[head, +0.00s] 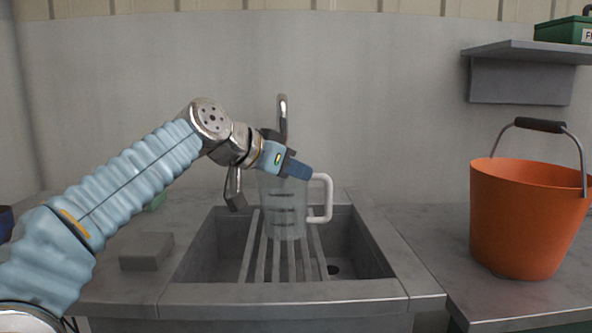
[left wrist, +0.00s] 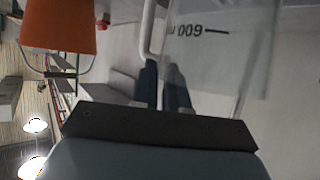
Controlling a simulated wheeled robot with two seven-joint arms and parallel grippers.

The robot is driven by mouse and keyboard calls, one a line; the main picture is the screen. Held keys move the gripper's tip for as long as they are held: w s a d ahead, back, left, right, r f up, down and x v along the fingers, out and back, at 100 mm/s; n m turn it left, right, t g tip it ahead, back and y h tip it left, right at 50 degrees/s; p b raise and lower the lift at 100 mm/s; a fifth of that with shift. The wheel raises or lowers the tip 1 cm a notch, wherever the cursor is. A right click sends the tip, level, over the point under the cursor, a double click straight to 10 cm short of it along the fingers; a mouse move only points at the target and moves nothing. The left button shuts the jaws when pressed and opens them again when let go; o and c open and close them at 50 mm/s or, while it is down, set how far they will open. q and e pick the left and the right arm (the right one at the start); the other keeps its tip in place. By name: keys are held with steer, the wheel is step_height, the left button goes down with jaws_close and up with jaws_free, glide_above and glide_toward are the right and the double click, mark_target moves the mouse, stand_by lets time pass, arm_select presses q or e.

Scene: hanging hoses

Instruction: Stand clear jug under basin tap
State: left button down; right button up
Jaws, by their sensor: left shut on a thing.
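The clear jug (head: 284,212), with dark marks and a white handle on its right, is upright over the slats in the basin (head: 200,252). I cannot tell whether its base touches the slats. My left gripper (head: 298,170) is shut on the jug near its top, beside the handle, and hides part of the rim. The jug also fills the upper middle of the left wrist view (left wrist: 222,55), next to my left fingers (left wrist: 164,88). The metal tap (head: 283,112) rises behind my gripper, which hides its lower part. My right gripper is not in view.
An orange bucket (head: 520,220) with a raised handle stands on the counter at right. A grey block (head: 147,251) lies left of the basin. A wall shelf (head: 530,52) holds a green box (head: 566,30).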

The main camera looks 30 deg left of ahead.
arm_select(q)
steer(key=shift+f, duration=0.15)
steer(key=c, duration=1.1)
jaws_free()
steer(key=v, duration=1.4)
